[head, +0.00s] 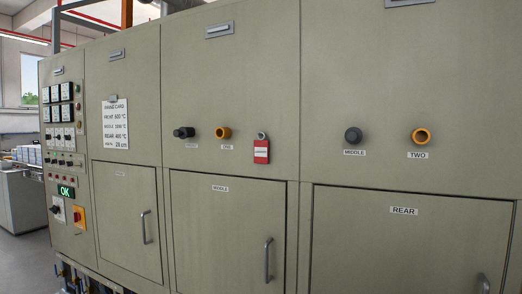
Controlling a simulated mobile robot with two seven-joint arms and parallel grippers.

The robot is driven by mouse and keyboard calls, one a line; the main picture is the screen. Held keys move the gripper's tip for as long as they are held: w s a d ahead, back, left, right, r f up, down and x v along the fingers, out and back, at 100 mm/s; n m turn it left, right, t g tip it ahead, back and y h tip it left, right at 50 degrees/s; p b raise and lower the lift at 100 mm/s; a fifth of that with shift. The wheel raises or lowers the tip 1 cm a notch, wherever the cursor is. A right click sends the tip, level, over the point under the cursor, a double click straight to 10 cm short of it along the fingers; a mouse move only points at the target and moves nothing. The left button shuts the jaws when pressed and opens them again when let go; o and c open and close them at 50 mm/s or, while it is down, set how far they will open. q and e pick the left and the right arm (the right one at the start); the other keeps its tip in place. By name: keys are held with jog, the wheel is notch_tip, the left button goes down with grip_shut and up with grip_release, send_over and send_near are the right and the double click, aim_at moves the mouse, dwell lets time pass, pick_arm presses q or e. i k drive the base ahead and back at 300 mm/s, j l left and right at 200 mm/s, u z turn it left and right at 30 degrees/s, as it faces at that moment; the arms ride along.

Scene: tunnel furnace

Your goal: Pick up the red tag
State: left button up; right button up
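The red tag (261,152) hangs on the front of the grey-green furnace cabinet, a little right of the picture's middle. It is a small red rectangle with a pale label strip and a grey ring or hook at its top. It hangs upright, to the right of an orange ringed fitting (223,133) and above the door labelled MIDDLE. Neither of my grippers shows in the head view.
Black knobs (353,136) and another orange fitting (421,136) stick out of the cabinet front. Doors with handles (268,259) lie below. A control panel (62,150) with gauges and a paper card (115,125) are at left. Open floor shows at far left.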

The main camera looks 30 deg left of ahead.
aim_at(261, 146)
jog(key=i+j+z, duration=0.1)
jog(key=j, duration=0.55)
jog(key=i+j+z, duration=0.1)
jog(key=j, duration=0.55)
jog(key=i+j+z, duration=0.1)
jog(key=i+j, duration=0.15)
jog(key=j, duration=0.45)
jog(key=i+j+z, duration=0.1)
jog(key=j, duration=0.6)
jog(key=j+z, duration=0.1)
jog(key=j, duration=0.55)
jog(key=i, duration=0.05)
